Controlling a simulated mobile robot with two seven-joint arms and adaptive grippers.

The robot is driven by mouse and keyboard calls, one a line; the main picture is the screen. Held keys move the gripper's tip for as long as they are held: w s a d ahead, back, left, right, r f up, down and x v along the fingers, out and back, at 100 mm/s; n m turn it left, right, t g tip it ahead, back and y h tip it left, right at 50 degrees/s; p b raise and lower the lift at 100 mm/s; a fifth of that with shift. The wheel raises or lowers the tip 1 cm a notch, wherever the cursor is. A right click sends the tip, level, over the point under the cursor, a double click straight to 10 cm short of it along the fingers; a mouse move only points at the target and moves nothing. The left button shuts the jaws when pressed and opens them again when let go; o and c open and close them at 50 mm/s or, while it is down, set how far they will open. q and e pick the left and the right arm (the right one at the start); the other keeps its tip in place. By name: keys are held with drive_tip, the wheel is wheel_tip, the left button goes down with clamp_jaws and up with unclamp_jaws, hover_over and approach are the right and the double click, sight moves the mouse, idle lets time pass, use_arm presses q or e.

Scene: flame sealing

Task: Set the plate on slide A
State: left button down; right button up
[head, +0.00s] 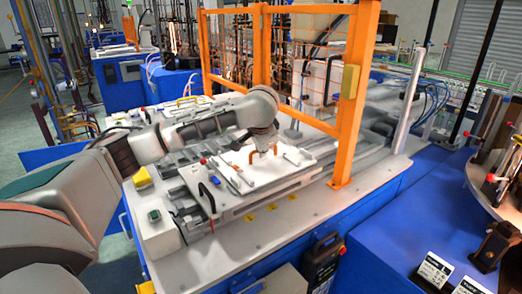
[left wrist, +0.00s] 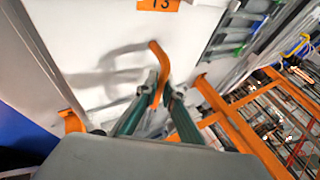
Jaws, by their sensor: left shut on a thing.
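My left gripper (head: 264,149) reaches down over the plate from the left. In the left wrist view, my left gripper (left wrist: 164,95) is shut on an orange handle (left wrist: 156,52) of the white plate (left wrist: 105,55). No letter A is readable. My right gripper is out of view.
An orange guard frame (head: 350,95) stands close behind and to the right of the plate. A black handle (head: 207,197) and a green-button box (head: 155,225) are at the bench's left front. The blue surface at the right is mostly clear.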

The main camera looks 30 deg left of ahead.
use_arm(q)
drive_tip(key=shift+s+f, duration=0.1)
drive_tip(key=shift+f, duration=0.05)
drive_tip(key=c, duration=2.1)
unclamp_jaws()
drive_tip(key=shift+c, duration=0.2)
drive_tip(key=shift+f, duration=0.1)
drive_tip(key=shift+d, duration=0.1)
drive_tip(key=v, duration=1.2)
